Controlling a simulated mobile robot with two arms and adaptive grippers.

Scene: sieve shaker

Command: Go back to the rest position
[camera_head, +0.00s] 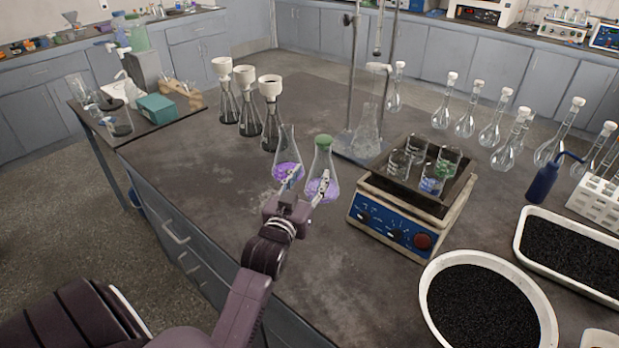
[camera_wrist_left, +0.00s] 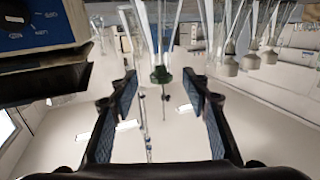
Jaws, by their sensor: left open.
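My left gripper (camera_head: 306,184) is open in the head view, its two fingers pointing away over the bench. A conical flask with a green stopper and purple liquid (camera_head: 322,172) stands upright just beyond the right finger. A second flask with purple liquid and no visible stopper (camera_head: 287,158) stands beyond the left finger. In the left wrist view the image is upside down; the green stopper (camera_wrist_left: 161,75) shows between the spread fingers of the left gripper (camera_wrist_left: 159,82), which look empty. Whether a finger touches either flask cannot be told. My right gripper is not in view.
A blue shaker (camera_head: 395,232) carrying several beakers stands right of the flasks. Several funnel-topped flasks (camera_head: 248,115) stand behind, near a tall stand (camera_head: 351,75). A white bowl of black grains (camera_head: 428,305) lies front right. The bench's left front is clear.

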